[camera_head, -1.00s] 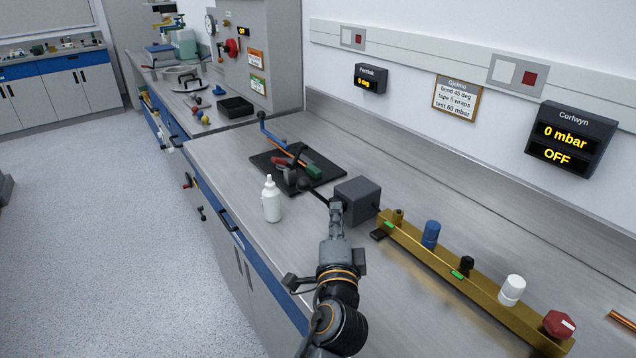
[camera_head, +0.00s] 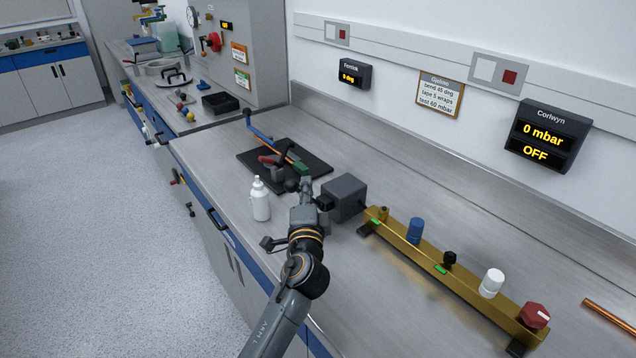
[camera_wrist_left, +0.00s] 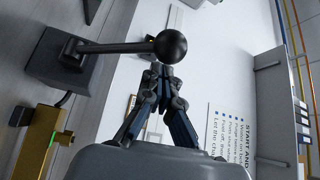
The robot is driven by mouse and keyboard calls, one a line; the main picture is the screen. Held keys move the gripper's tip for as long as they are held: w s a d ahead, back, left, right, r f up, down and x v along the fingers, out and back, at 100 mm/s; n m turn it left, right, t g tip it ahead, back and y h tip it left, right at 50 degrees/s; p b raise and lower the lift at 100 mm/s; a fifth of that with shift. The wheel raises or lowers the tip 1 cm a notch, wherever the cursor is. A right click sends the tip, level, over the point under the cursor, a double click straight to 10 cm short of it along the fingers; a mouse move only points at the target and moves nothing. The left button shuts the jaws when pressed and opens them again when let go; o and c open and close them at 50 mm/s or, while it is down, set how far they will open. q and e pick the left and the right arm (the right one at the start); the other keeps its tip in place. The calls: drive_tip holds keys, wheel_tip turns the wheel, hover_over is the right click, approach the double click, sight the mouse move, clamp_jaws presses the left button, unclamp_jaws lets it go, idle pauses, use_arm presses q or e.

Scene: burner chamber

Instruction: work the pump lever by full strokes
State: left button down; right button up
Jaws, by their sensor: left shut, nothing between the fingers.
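The pump is a dark grey box (camera_head: 345,197) on the bench, left of the brass manifold. In the left wrist view its lever (camera_wrist_left: 115,47) is a dark bar running from the box (camera_wrist_left: 58,68) to a black ball knob (camera_wrist_left: 171,46). My left gripper (camera_head: 305,183) is shut and empty, left of the box in the head view. In the left wrist view its fingertips (camera_wrist_left: 158,70) are just below the ball; I cannot tell whether they touch. In the head view my gripper hides most of the lever. My right gripper is not in view.
A white bottle (camera_head: 260,200) stands close left of my left arm. A black mat (camera_head: 252,163) with tools and a bent copper tube lies behind. The brass manifold (camera_head: 460,284) with several fittings lies right. The Corlwyn display (camera_head: 544,138) reads 0 mbar, OFF.

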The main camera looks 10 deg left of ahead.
use_arm(q)
drive_tip(key=shift+n+t+y, duration=0.3)
drive_tip(key=shift+n+t, duration=0.1)
drive_tip(key=shift+n, duration=0.4)
drive_tip(key=shift+s+a+f+b, duration=0.7)
drive_tip(key=shift+f+b, duration=0.75)
drive_tip(key=shift+b, duration=0.5)
drive_tip(key=shift+s+a+f+b, duration=0.55)
drive_tip(key=shift+s+f+b, duration=0.25)
drive_tip(key=shift+f+b, duration=0.95)
drive_tip(key=shift+s+a+f+b, duration=0.7)
drive_tip(key=shift+f+b, duration=0.45)
drive_tip(key=shift+b, duration=1.05)
drive_tip(key=shift+d+f, duration=0.1)
